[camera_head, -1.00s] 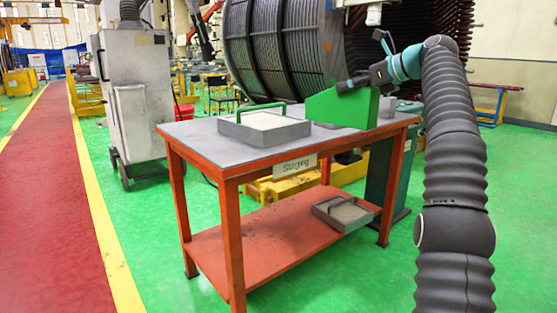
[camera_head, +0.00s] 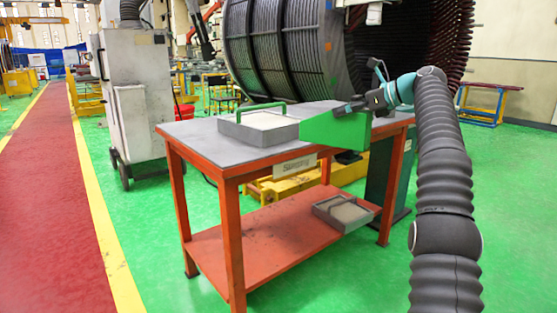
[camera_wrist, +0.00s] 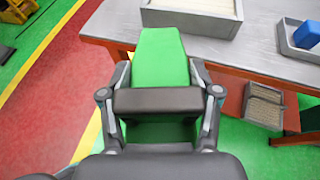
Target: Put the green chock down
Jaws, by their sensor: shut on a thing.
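The green chock (camera_head: 335,132) is a wedge held in my gripper (camera_head: 352,107) at the front right edge of the red-framed table (camera_head: 240,158). My gripper is shut on it from above and behind. In the wrist view the green chock (camera_wrist: 160,52) points away between the fingers of my gripper (camera_wrist: 157,100). The fingers hide part of the chock.
A grey tray (camera_head: 257,137) with a green handle stands left of the chock on the table. The wrist view shows a tray with a blue block (camera_wrist: 306,35) at the right. Another tray (camera_head: 343,222) sits on the lower shelf. A large stator (camera_head: 285,50) stands behind.

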